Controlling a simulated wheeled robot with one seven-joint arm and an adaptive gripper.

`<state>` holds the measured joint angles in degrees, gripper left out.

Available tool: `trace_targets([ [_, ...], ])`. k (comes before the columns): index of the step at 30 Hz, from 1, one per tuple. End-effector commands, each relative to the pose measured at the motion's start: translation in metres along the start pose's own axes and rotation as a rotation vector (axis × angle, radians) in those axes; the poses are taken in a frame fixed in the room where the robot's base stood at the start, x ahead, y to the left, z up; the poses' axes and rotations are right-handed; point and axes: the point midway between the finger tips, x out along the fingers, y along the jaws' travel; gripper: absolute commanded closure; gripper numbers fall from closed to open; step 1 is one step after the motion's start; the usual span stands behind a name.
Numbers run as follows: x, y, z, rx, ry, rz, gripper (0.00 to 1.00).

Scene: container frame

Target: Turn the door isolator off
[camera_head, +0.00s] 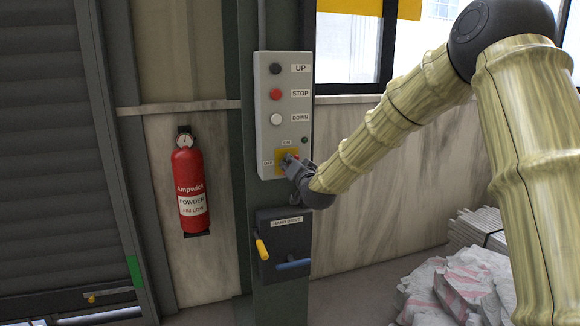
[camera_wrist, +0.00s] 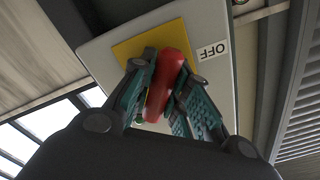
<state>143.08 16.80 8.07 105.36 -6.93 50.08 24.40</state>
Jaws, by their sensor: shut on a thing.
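The door isolator is a red rotary handle (camera_wrist: 167,84) on a yellow plate (camera_head: 281,168), low on the grey control box (camera_head: 263,130). The box also carries UP, STOP and DOWN buttons. ON is marked above the plate and OFF at its left in the head view. My gripper (camera_head: 290,164) is at the handle, and its fingers hide most of it in the head view. In the wrist view my gripper (camera_wrist: 163,95) is shut on the red handle, one finger on each side. The OFF label (camera_wrist: 212,50) shows right of the plate there.
A black hand-crank box (camera_head: 283,247) with a yellow and a blue handle hangs just below. A red fire extinguisher (camera_head: 189,190) hangs on the wall to the left, near a roller door (camera_head: 55,150). Sacks (camera_head: 455,285) lie on the floor at right.

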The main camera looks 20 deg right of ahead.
Motion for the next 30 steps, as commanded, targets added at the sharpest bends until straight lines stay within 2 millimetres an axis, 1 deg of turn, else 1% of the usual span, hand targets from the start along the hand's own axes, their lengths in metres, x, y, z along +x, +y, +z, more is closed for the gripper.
trace_targets([
  [2, 0.0000, 0.0030, -0.0011, 0.078, 0.004, 0.002, 1.00],
  [18, 0.0003, 0.0044, 0.0000, 0.581, 0.005, 0.001, 1.00],
  [24, 0.0004, 0.0043, 0.0003, 0.732, 0.005, 0.001, 1.00],
  [30, 0.0004, 0.0037, -0.0003, 0.839, 0.005, 0.000, 1.00],
])
